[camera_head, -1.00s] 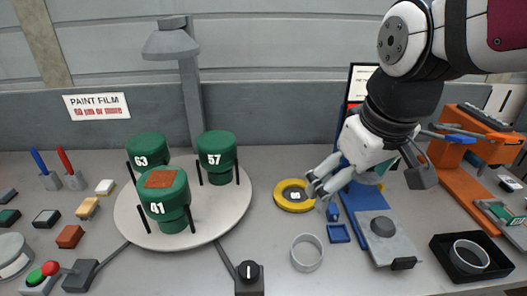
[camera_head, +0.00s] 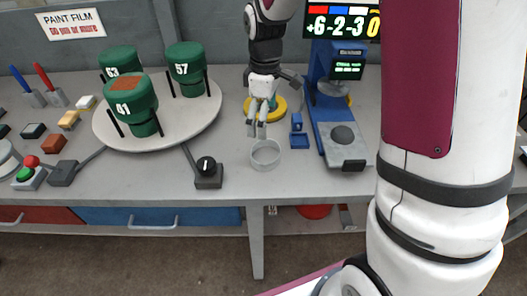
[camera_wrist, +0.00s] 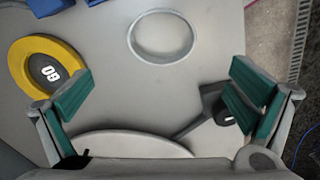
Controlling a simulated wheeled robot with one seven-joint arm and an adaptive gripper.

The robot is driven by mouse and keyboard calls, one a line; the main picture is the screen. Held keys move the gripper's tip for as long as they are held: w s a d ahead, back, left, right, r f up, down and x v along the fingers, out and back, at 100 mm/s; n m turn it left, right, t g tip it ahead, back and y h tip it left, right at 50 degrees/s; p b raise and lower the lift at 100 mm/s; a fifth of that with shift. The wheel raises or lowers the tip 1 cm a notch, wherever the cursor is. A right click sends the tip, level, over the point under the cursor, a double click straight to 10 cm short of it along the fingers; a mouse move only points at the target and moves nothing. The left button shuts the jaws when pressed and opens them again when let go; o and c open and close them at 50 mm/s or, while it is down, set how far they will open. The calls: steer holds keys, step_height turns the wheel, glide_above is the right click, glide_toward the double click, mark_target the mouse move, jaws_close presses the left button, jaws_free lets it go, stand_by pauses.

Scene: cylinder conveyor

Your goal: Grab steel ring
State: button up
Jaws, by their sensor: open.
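A steel ring (camera_head: 266,164) lies flat on the grey bench near its front edge. In the wrist view the ring (camera_wrist: 163,61) is near the top middle, beyond the fingertips and sideways between the two finger lines. My gripper (camera_head: 257,128) points down just behind the ring in the head view. It is open and empty; in the wrist view its green-padded fingers (camera_wrist: 160,95) stand wide apart. I cannot tell its exact height over the bench.
A yellow disc (camera_wrist: 18,80) lies beside the left finger. A black knob box (camera_head: 208,176) stands left of the ring. The white turntable (camera_head: 180,126) carries green canisters. A blue stand (camera_head: 315,105) is to the right. My arm hides the bench's right side.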

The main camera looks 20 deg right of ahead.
mark_target(266, 158)
steer(key=f, duration=1.1)
steer(key=shift+s+f, duration=0.25)
steer(key=shift+f, duration=0.15)
steer(key=c, duration=1.1)
